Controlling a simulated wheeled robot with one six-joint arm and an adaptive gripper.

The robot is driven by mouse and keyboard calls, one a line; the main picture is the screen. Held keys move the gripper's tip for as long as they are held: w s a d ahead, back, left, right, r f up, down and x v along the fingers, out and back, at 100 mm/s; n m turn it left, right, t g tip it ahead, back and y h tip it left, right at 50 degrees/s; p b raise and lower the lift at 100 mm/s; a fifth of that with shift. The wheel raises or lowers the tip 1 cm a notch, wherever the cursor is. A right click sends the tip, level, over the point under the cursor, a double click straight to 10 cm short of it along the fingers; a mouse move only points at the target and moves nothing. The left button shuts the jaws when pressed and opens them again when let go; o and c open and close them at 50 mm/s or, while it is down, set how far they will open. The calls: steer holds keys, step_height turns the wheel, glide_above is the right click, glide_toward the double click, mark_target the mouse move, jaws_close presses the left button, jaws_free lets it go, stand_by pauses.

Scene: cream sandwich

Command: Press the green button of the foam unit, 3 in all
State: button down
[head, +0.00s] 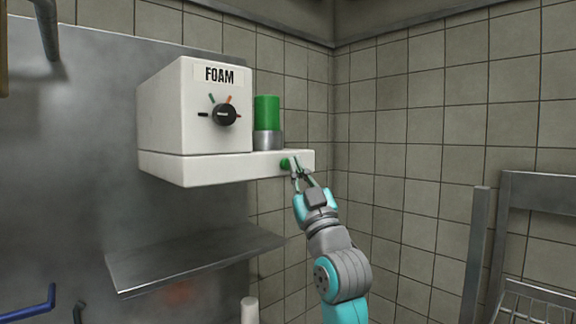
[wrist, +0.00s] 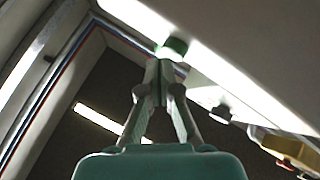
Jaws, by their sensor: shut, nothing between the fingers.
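The white foam unit (head: 160,110) is fixed on the wall and bears the label FOAM. Its black dial (head: 224,114) has coloured marks around it. A green cylinder (head: 267,113) stands in a grey collar on the unit's ledge. The green button (head: 285,163) is on the front face of the ledge, near its right end. My gripper (head: 297,166) is shut and empty, with its fingertips right at the button. In the wrist view the green button (wrist: 174,46) shows just beyond the fingertips (wrist: 160,66). I cannot tell whether they touch.
A metal shelf (head: 190,259) is below the unit. A metal rack (head: 540,215) stands at the right by the tiled wall. A blue hooked bar (head: 30,308) is at the lower left. The space right of my arm is clear.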

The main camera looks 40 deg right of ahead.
steer(key=shift+s, duration=0.4)
steer(key=s, duration=0.5)
steer(key=shift+d, duration=0.1)
stand_by(0.3)
stand_by(0.8)
